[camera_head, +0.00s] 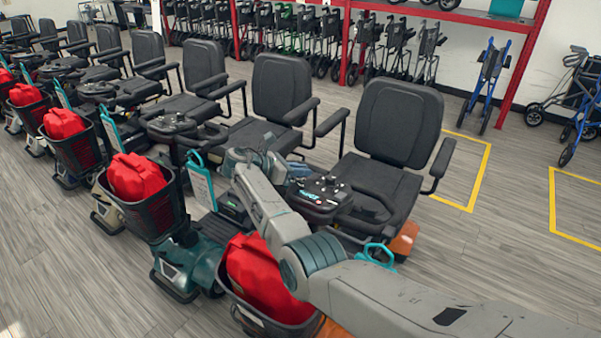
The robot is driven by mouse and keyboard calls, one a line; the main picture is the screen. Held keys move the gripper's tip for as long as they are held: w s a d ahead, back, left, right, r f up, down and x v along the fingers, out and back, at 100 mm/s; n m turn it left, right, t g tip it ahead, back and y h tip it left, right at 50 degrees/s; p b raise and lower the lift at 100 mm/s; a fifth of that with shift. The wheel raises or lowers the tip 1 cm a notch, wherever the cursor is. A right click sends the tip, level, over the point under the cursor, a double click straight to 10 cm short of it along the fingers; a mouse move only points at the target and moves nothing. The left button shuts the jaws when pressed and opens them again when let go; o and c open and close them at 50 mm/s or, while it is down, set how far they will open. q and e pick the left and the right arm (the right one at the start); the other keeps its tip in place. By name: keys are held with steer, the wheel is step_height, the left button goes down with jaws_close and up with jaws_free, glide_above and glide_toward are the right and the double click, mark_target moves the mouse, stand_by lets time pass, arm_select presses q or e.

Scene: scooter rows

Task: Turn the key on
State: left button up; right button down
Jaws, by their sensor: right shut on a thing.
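The nearest scooter's control console (320,194), dark with small teal and white markings, is in the middle of the head view, in front of its black seat (399,122). My right arm reaches in from the lower right across this scooter's front. My right gripper (291,170) is at the far left edge of the console, small and partly hidden by its own wrist. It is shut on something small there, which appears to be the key. The key itself is hidden, so its turn position cannot be told. My left gripper is not in view.
A red bag (262,277) sits in the nearest scooter's front basket, close under my right arm. A teal loop (376,256) shows beside the arm. Several similar scooters stand in a row to the left. Open floor (480,250) lies to the right, with yellow outlines.

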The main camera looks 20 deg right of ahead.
steer(key=shift+f, duration=0.1)
steer(key=c, duration=1.4)
jaws_free()
